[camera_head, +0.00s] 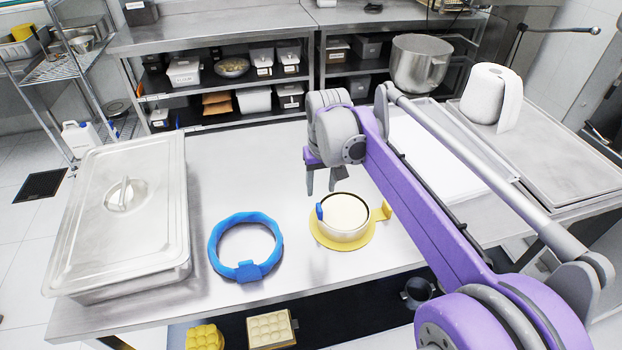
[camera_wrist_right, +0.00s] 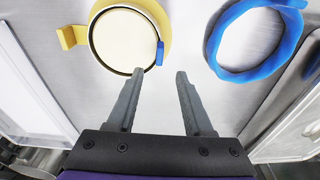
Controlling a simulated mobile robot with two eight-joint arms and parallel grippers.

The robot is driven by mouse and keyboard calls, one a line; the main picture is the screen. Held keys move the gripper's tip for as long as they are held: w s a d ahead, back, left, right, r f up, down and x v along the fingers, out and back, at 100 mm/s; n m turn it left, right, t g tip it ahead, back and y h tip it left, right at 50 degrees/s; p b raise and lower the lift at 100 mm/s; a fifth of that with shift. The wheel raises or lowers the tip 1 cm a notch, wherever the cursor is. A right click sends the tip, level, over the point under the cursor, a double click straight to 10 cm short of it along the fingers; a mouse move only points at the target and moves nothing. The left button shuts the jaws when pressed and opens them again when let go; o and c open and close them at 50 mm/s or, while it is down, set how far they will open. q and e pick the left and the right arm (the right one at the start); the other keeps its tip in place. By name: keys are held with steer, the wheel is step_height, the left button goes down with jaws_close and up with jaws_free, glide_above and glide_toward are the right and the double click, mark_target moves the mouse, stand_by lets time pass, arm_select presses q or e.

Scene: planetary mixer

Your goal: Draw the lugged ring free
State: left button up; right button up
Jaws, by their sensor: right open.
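A thin metal ring (camera_head: 346,236) with a blue lug (camera_head: 319,211) stands around a round cream-coloured block (camera_head: 347,211). They sit on a yellow round base (camera_head: 327,243) with an upright yellow tab (camera_head: 382,211). In the right wrist view the blue lug (camera_wrist_right: 160,53) shows just beyond my fingertips, on the ring's edge. My right gripper (camera_head: 320,189) is open and empty, above the table behind the ring; its fingers show apart in the wrist view (camera_wrist_right: 159,74). Contact with the lug is not visible. My left gripper is not in view.
A larger blue ring (camera_head: 217,233) with a blue block lies flat on the steel table (camera_head: 225,158), left of the yellow base. A lidded steel pan (camera_head: 155,225) stands at the left. White sheets (camera_head: 425,150) and a paper roll (camera_head: 485,92) are at the right.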

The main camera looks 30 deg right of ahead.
mark_target(319, 207)
steer(key=f, duration=0.6)
steer(key=w+f, duration=0.1)
steer(key=f, duration=0.2)
steer(key=shift+d+f, duration=0.15)
steer(key=shift+f, duration=0.1)
jaws_close()
stand_by(1.6)
